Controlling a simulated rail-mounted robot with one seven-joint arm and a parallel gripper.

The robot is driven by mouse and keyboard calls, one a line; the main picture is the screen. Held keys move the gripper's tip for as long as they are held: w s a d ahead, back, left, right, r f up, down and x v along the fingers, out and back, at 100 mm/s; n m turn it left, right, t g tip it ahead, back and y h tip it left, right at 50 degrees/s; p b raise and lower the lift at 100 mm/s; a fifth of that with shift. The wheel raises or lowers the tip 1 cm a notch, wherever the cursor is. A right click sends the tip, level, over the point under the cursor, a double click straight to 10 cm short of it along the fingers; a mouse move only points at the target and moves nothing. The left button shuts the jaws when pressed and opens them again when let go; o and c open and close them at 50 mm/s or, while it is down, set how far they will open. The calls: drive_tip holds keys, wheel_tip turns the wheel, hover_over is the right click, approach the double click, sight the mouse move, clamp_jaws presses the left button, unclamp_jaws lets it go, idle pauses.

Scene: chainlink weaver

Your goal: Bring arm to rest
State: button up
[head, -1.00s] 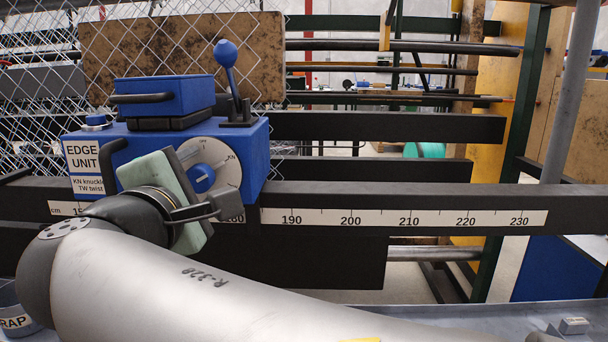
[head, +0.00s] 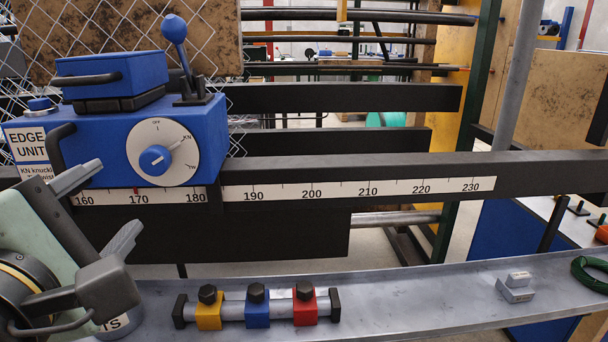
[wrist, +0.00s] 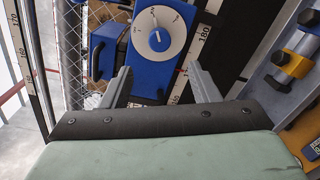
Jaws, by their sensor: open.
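My gripper (head: 116,195) is at the lower left of the head view, in front of the blue edge unit (head: 95,137). Its two grey fingers are apart with nothing between them. The wrist view shows the open fingers (wrist: 160,90) pointing toward the edge unit, with a gap to it. The unit's round dial (head: 162,152) has a blue knob, whose pointer is near KN. A lever with a blue ball (head: 174,28) stands upright on the unit. My gripper's pale green body hides part of the rail and tray.
A dark rail with a centimetre scale (head: 360,190) runs across. Below it, a grey tray (head: 420,290) holds a rod with yellow, blue and red clamps (head: 256,306), a small grey block (head: 515,288) and a green wire coil (head: 592,274). Chain-link mesh (head: 215,50) hangs behind the unit.

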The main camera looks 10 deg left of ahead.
drive_tip(key=w+d+f+m+g+h+p, duration=0.25)
drive_tip(key=w+d+p, duration=0.2)
drive_tip(key=d, duration=0.25)
drive_tip(key=w+d+f+m+g+h+p, duration=0.25)
drive_tip(key=w+d+m+g+p, duration=0.2)
drive_tip(key=d, duration=0.35)
drive_tip(key=w+d+f+m+g+h+p, duration=0.2)
drive_tip(key=w+d+m+h+p, duration=0.1)
drive_tip(key=d+p, duration=0.3)
drive_tip(key=s+d+f+m+g+y+p, duration=0.2)
drive_tip(key=s+d+m+g+y+p, duration=0.15)
drive_tip(key=d+m+p, duration=0.35)
drive_tip(key=s+d+f+m+g+y+p, duration=0.2)
drive_tip(key=s+d+m+g+p, duration=0.25)
drive_tip(key=d+m, duration=0.3)
wheel_tip(320, 180, up, 20)
drive_tip(key=d+t+p, duration=0.1)
drive_tip(key=d+p, duration=0.1)
drive_tip(key=p, duration=1.4)
drive_tip(key=shift+s+f, duration=0.15)
drive_tip(key=shift+s, duration=0.2)
drive_tip(key=shift+h, duration=0.25)
